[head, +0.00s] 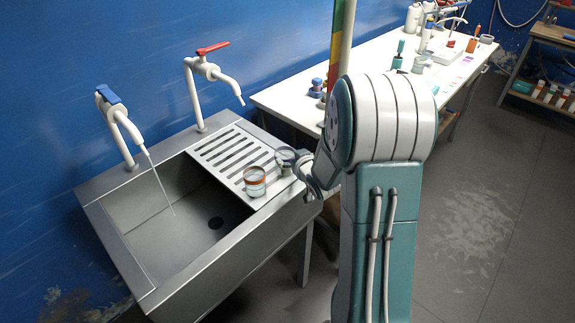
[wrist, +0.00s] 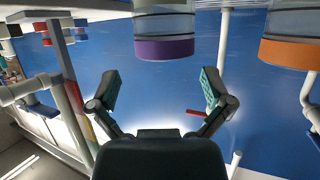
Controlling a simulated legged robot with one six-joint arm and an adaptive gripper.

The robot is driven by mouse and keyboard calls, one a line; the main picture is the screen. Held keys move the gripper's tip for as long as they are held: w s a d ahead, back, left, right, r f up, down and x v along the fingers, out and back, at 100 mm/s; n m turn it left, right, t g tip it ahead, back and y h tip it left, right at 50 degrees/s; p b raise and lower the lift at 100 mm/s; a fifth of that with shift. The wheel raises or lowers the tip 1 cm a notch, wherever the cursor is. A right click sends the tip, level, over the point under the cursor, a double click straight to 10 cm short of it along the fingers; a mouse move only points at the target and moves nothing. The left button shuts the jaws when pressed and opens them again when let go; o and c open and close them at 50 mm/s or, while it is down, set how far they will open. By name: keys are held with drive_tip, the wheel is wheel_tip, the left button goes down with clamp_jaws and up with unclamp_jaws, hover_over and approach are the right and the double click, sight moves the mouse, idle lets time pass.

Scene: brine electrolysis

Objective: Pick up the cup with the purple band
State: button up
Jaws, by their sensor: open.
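The cup with the purple band (wrist: 165,48) is at the top centre of the wrist view, which looks upside down. It is clear-walled, and the band is near its rim. In the head view a cup (head: 286,157) stands at the drainboard's right side, partly hidden by my gripper (head: 304,168); its band colour does not show there. In the wrist view my gripper (wrist: 158,80) is open, its two fingers apart with nothing between them. The cup lies beyond the fingertips, roughly centred between them.
A cup with an orange band (head: 254,181) stands close by on the slotted drainboard (head: 218,152); it also shows in the wrist view (wrist: 290,53). The sink basin (head: 150,240) is at left, with water running from the blue-handled tap (head: 120,115). A red-handled tap (head: 212,75) stands behind. A white bench (head: 285,97) is beyond.

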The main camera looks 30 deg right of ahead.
sight(280, 152)
drive_tip(key=w, duration=0.1)
drive_tip(key=w+a+f, duration=0.1)
drive_tip(key=w, duration=0.1)
drive_tip(key=shift+w+a+f, duration=0.2)
drive_tip(key=shift+w+a, duration=0.05)
drive_tip(key=shift+a, duration=0.05)
drive_tip(key=shift+w+d+f, duration=0.3)
drive_tip(key=shift+w+d, duration=0.3)
drive_tip(key=shift+d, duration=0.45)
drive_tip(key=shift+a, duration=0.25)
drive_tip(key=c, duration=0.8)
drive_tip(key=shift+a+r, duration=0.1)
drive_tip(key=shift+a, duration=0.25)
drive_tip(key=shift+c, duration=1.3)
